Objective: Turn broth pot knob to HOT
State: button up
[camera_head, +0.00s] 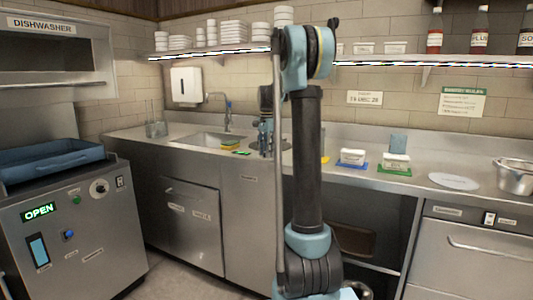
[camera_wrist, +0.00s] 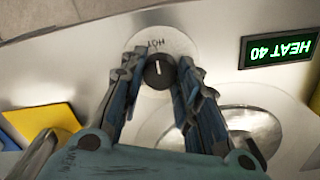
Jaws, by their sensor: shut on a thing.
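The broth pot knob (camera_wrist: 158,72) is dark and round with a white pointer line, on a pale round dial plate (camera_wrist: 180,42). The HOT label (camera_wrist: 154,44) appears upside down above the knob in the wrist view. The line stands about upright in that picture, roughly toward the label. My gripper (camera_wrist: 159,66) is shut on the knob, one finger at each side. A display (camera_wrist: 278,50) to the right reads HEAT 40 in green. In the head view my gripper (camera_head: 265,145) is at the counter right of the sink; the knob is not discernible there.
A round metal lid or pot top (camera_wrist: 252,130) lies close to the right finger. A yellow object (camera_wrist: 42,120) is at the left. In the head view the sink (camera_head: 205,140) and a yellow-green sponge (camera_head: 230,145) are left of my gripper; small labelled containers (camera_head: 352,157) stand right of my arm.

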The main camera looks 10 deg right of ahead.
jog(key=shift+w+a, duration=0.1)
jog(key=o, duration=1.1)
notch_tip(320, 180, up, 12)
jog(key=shift+f, duration=0.1)
